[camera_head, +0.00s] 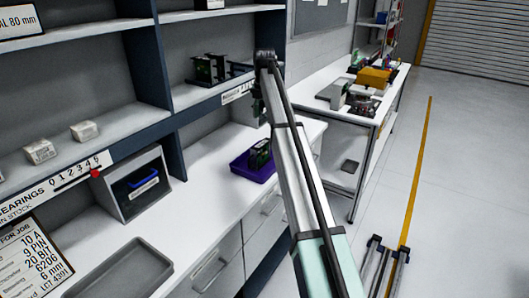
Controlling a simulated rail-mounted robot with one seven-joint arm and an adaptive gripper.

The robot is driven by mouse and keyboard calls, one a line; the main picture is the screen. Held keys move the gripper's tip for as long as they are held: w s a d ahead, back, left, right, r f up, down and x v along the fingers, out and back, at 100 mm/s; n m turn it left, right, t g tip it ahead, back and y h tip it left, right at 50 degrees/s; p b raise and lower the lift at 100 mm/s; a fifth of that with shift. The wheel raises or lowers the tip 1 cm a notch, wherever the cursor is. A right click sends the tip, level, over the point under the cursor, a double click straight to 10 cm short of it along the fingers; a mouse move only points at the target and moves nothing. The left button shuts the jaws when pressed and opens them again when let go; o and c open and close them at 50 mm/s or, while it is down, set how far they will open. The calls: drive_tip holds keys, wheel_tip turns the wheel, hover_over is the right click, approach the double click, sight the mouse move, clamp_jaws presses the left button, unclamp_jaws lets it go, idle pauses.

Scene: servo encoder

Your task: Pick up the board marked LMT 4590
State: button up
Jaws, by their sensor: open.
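Several dark green upright boards (207,68) stand in a black holder on the shelf at upper middle. Another dark green board-like piece (260,154) stands in a purple tray (239,168) on the white bench. No marking LMT 4590 is legible on any of them. My arm reaches up from the lower right and bends over at the top. My gripper (259,115) is small and dark, partly behind my arm, hanging above the purple tray and apart from it. It is open, and nothing shows held in it.
A grey tray (120,270) lies on the bench at lower left, beside a grey box with a blue bin (143,184). Small white boxes (84,131) sit on the left shelf. A second bench (312,86) behind holds a yellow item (374,77). Floor at right is mostly clear.

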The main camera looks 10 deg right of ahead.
sight(261, 144)
drive_tip(key=shift+n, duration=0.5)
drive_tip(key=f+p, duration=0.1)
drive_tip(key=f, duration=0.2)
drive_tip(key=f+p, duration=0.1)
drive_tip(key=f, duration=0.3)
drive_tip(key=a+f+p, duration=0.1)
drive_tip(key=f, duration=0.3)
drive_tip(key=shift+s, duration=0.15)
drive_tip(key=shift+f+p, duration=1.3)
drive_tip(key=shift+f, duration=1.25)
clamp_jaws()
